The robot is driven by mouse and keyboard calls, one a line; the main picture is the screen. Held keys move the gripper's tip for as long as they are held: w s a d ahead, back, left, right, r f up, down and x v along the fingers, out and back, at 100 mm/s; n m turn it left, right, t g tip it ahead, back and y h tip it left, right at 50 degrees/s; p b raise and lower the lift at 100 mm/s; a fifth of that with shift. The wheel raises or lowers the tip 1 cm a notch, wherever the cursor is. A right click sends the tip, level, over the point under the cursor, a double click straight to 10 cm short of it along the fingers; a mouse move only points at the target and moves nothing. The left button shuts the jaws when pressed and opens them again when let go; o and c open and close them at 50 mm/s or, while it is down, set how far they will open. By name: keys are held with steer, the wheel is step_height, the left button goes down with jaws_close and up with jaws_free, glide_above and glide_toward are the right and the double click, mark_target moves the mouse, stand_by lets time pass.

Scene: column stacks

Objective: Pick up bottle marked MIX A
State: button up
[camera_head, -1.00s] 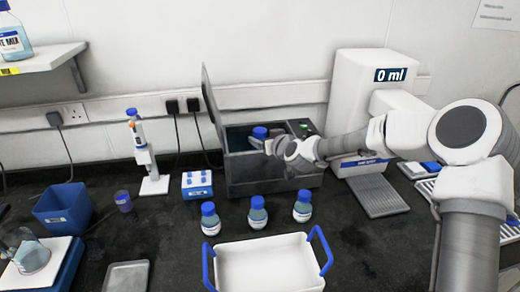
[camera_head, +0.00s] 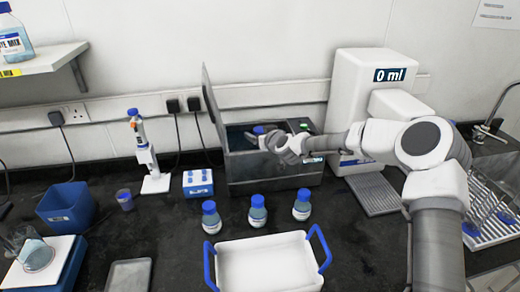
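Three blue-capped bottles stand upright in a row on the dark bench: a left bottle (camera_head: 211,219), a middle bottle (camera_head: 257,213) and a right bottle (camera_head: 302,206). Their labels are too small to read, so I cannot tell which, if any, is marked MIX A. A blue cap (camera_head: 259,130) shows inside the open grey box (camera_head: 265,177) behind them. My gripper (camera_head: 263,141) is at that cap, over the box. Its fingers are small and overlap the cap, so I cannot tell whether they are open or shut on it. Any bottle below the cap is hidden.
A white tray with blue handles (camera_head: 268,262) stands in front of the bottles. The box's raised lid (camera_head: 214,105) is on its left. A white dispenser (camera_head: 372,95) reading "0 ml" stands to the right. A blue rack (camera_head: 198,183) and pipette stand (camera_head: 156,183) are left.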

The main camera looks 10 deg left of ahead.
jaws_close()
steer(key=shift+r, duration=0.1)
stand_by(0.4)
